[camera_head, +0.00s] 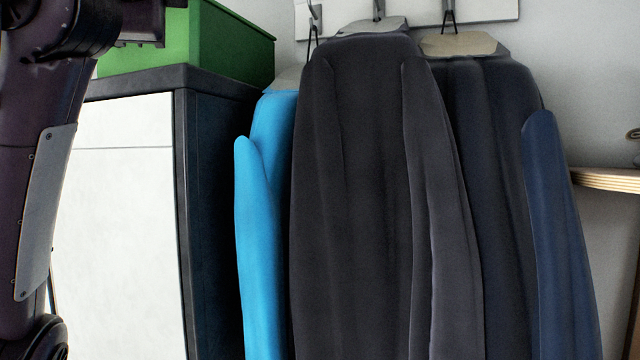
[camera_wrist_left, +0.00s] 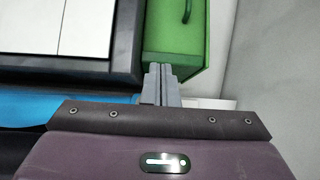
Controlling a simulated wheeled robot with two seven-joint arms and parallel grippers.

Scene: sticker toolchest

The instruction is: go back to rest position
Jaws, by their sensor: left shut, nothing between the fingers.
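My left arm comes in along the left edge of the head view, bent, in front of the cabinet. My left gripper (camera_wrist_left: 161,84) shows in the left wrist view with its two grey fingers together and nothing between them. In that view the fingers overlap the near edge of a green box (camera_wrist_left: 178,40); I cannot tell whether they touch it. My left fingertips cannot be made out in the head view. My right arm and gripper are not in view.
The green box (camera_head: 228,45) stands on a white and black cabinet (camera_head: 120,210). A blue coat (camera_head: 262,220) and dark coats (camera_head: 365,190) hang from a white wall rack (camera_head: 480,10) to its right. A wooden shelf (camera_head: 605,179) is at the right edge.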

